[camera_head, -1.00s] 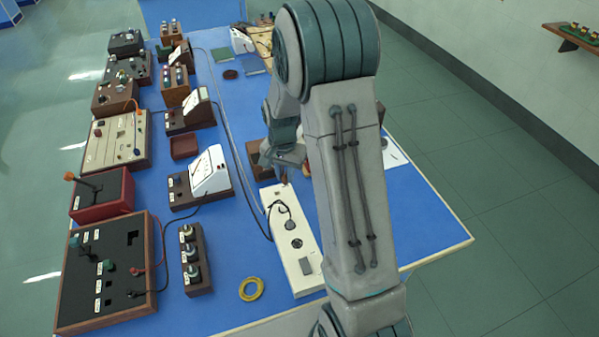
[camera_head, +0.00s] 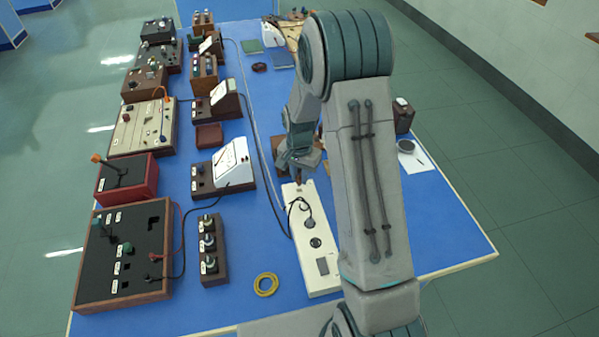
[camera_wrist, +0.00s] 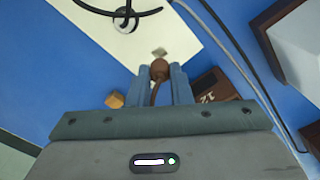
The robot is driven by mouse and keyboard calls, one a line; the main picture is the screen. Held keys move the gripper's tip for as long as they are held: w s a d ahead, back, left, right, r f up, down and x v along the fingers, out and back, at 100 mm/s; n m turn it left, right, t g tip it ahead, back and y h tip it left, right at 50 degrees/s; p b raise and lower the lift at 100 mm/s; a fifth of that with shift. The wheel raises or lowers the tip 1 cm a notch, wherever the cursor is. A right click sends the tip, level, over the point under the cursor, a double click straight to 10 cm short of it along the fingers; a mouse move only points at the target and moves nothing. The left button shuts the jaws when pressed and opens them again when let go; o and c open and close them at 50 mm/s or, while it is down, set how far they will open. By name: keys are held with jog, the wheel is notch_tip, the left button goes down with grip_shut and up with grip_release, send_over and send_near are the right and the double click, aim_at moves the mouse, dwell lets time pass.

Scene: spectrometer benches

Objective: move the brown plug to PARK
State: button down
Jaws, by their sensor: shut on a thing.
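My gripper (camera_wrist: 163,82) is shut on the brown plug (camera_wrist: 159,69), which sits between the fingertips with its brown cord running back toward the palm. In the head view my gripper (camera_head: 298,170) hangs over the far end of a long white panel (camera_head: 318,262), and the plug's brown tip (camera_head: 298,182) shows just below it. In the wrist view a small grey square (camera_wrist: 159,51) on the white panel (camera_wrist: 130,35) lies just past the plug. I cannot tell whether the plug touches the panel. No PARK label is readable.
A black cable (camera_head: 291,212) loops over the panel. A yellow ring (camera_head: 266,284) and a dark block with several knobs (camera_head: 211,262) lie to the left. A meter with a white sloped face (camera_head: 232,160) stands left of my gripper.

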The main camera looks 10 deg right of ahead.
jog(key=shift+f+b, duration=1.25)
jog(key=shift+f, duration=0.6)
jog(key=c, duration=1.2)
grip_release()
jog(key=shift+c, duration=0.2)
notch_tip(320, 180, up, 14)
jog(key=b, duration=0.1)
jog(key=shift+b, duration=0.4)
